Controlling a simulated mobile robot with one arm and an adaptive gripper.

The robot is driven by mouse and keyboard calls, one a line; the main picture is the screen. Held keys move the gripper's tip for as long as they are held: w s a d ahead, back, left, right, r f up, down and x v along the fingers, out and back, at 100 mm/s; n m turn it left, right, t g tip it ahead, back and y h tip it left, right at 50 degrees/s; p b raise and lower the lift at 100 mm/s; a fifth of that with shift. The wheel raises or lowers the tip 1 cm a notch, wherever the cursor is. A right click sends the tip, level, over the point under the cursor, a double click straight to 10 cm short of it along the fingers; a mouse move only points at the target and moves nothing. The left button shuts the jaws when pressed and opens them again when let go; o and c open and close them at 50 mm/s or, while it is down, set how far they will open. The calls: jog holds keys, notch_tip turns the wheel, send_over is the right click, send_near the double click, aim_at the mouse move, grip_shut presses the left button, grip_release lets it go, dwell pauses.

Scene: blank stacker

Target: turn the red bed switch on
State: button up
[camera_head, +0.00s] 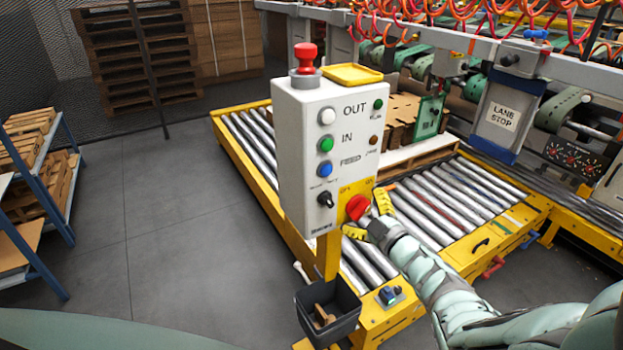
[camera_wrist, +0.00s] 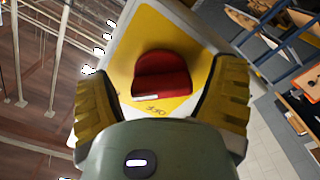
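The red bed switch (camera_head: 357,207) is a red rotary knob on a yellow plate (camera_head: 348,190) at the lower right of the white control box (camera_head: 308,150). In the wrist view the red knob (camera_wrist: 162,77) lies ahead, between the fingers, on its yellow plate with an "OFF" mark close below it. My gripper (camera_head: 368,217) is open, its yellow-padded fingers on either side of the knob. In the wrist view my gripper (camera_wrist: 165,100) shows a gap between each finger and the knob. The knob's far side is hidden.
The box also carries white, green and blue buttons, a small black selector (camera_head: 326,199) and a red mushroom button (camera_head: 306,58) on top. A dark bin (camera_head: 330,322) hangs below. A roller conveyor (camera_head: 440,215) lies behind. Open floor is at left.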

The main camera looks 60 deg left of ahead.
jog(key=shift+o, duration=0.3)
jog(key=s+d, duration=0.1)
jog(key=d, duration=1.1)
dwell(0.4)
